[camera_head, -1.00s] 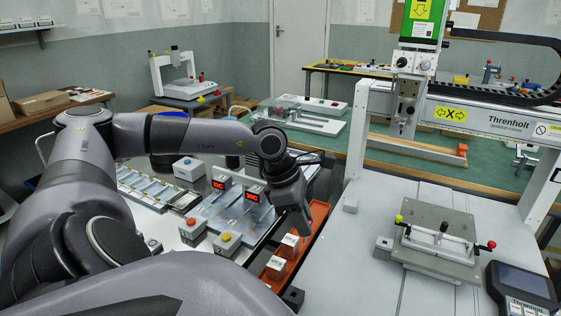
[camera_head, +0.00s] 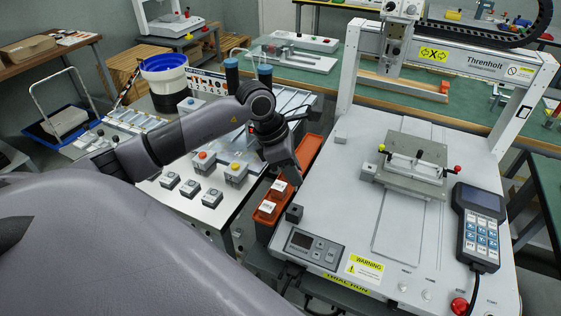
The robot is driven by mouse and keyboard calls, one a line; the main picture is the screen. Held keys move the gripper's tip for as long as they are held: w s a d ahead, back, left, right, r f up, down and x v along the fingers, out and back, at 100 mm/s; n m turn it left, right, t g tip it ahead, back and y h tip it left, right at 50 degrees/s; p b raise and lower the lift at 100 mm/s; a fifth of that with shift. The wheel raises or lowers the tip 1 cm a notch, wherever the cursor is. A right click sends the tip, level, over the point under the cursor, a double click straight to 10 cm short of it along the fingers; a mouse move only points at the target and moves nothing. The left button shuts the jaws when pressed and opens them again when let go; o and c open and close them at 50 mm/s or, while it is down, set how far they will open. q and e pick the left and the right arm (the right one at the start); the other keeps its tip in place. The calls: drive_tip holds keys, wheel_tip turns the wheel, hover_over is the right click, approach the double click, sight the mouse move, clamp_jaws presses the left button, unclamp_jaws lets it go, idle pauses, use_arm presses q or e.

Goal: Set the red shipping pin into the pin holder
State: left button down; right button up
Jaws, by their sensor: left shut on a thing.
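My left gripper (camera_head: 295,182) points down over the orange tray, seen mostly from behind. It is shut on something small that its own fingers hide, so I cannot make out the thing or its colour. I cannot pick out the red shipping pin for certain. A small dark block (camera_head: 294,213) stands on the white machine's near left corner, just below and apart from the gripper. It could be the pin holder, but its top is too small to read. My right gripper is not in view.
The orange tray (camera_head: 312,150) runs beside the white machine bed (camera_head: 340,205). A grey fixture (camera_head: 416,165) with yellow and red knobs sits on the bed. A control pendant (camera_head: 480,225) lies at the right. Button boxes (camera_head: 235,172) stand left of the tray.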

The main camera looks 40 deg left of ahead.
use_arm(q)
drive_tip(key=shift+f+b, duration=1.6)
drive_tip(key=shift+f, duration=1.15)
drive_tip(key=shift+b, duration=0.5)
drive_tip(key=shift+f+b, duration=1.8)
drive_tip(key=shift+f, duration=0.4)
drive_tip(key=c, duration=0.9)
unclamp_jaws()
